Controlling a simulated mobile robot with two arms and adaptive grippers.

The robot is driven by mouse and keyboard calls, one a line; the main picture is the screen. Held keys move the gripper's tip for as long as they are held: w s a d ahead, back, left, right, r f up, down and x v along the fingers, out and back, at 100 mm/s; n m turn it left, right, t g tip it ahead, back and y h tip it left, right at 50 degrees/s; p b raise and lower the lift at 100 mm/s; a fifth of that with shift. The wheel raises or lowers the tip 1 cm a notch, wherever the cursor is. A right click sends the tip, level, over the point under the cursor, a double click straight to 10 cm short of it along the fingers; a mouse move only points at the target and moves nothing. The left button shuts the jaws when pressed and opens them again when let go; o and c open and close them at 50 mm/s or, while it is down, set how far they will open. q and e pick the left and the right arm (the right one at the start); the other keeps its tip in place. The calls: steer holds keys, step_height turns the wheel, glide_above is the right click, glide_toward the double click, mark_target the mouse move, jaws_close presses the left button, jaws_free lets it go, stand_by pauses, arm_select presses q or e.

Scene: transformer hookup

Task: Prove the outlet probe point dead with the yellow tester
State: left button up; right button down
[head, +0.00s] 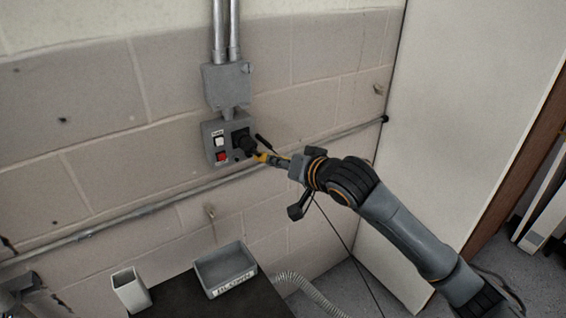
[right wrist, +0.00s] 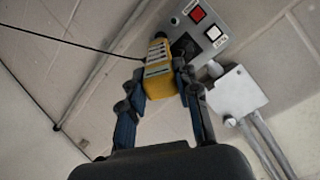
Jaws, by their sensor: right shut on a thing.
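The yellow tester (right wrist: 158,72) is held between the two fingers of my right gripper (right wrist: 160,85). In the head view the tester (head: 263,157) points up and left at the grey outlet panel (head: 211,143) on the wall. The panel has a white switch (head: 219,141), a red switch (head: 222,156) and a dark outlet (head: 241,138). The tester's dark tip end is close to the outlet; I cannot tell whether it touches the probe point. A thin black lead runs from the tester to the left in the right wrist view.
A grey junction box (head: 227,86) with conduits sits above the panel. A long pipe (head: 150,207) runs along the wall below it. Lower down, a grey tray marked BLOWN (head: 243,283) and a white container (head: 130,292) stand on a dark surface. A ribbed hose (head: 300,283) lies beside it.

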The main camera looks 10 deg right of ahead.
steer(key=shift+r+p, duration=0.15)
steer(key=shift+p, duration=0.25)
stand_by(1.1)
stand_by(0.3)
steer(key=shift+s+d, duration=0.1)
steer(key=shift+s, duration=0.1)
steer(key=s+d+p, duration=0.2)
steer(key=s, duration=0.4)
steer(key=shift+d, duration=0.2)
